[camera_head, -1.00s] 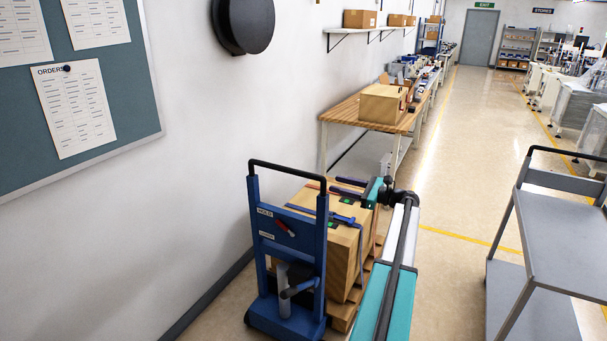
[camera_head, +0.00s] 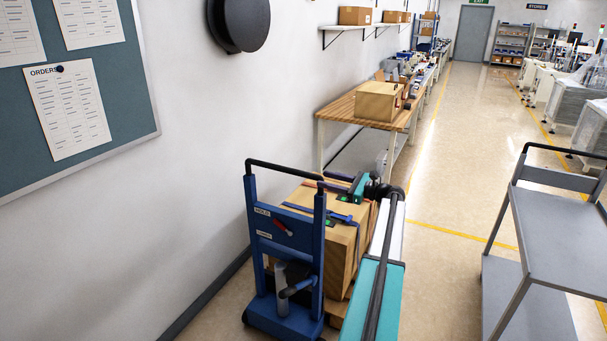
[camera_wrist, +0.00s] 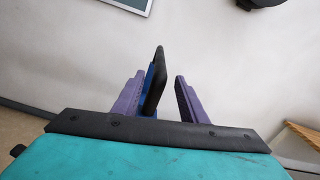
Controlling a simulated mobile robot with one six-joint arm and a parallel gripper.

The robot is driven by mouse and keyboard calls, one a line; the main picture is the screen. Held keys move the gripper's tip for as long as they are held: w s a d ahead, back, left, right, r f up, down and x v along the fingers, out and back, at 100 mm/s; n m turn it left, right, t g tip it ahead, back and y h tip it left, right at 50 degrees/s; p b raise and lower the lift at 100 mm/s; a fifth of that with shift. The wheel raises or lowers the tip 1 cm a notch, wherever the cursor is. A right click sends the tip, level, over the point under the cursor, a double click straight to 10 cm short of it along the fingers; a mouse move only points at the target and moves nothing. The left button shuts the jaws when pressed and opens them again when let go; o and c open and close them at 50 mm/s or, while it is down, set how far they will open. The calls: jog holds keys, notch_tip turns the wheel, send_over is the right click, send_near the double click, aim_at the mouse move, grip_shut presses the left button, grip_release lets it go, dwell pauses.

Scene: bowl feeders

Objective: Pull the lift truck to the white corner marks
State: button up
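The blue lift truck (camera_head: 287,260) stands by the wall, with its black push handle (camera_head: 285,169) on top and a HOLD/LOWER lever plate on its frame. A strapped wooden crate (camera_head: 341,250) sits on a pallet just beyond its frame. My gripper (camera_head: 330,181) is at the right end of the handle. In the wrist view the purple fingers of my gripper (camera_wrist: 157,85) are apart, with the black handle (camera_wrist: 154,82) showing between them, nearer the left finger. I cannot tell whether they touch. White corner marks are not visible.
A grey cart (camera_head: 562,230) stands at the right. A wooden bench (camera_head: 347,106) with a carton is along the wall beyond the crate. Open floor (camera_head: 440,265) with yellow lines lies between truck and cart.

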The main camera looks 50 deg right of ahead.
aim_at(303, 174)
jog(key=p+x, duration=0.3)
jog(key=x, duration=0.7)
jog(key=shift+w, duration=0.35)
grip_shut()
jog(key=shift+a, duration=0.2)
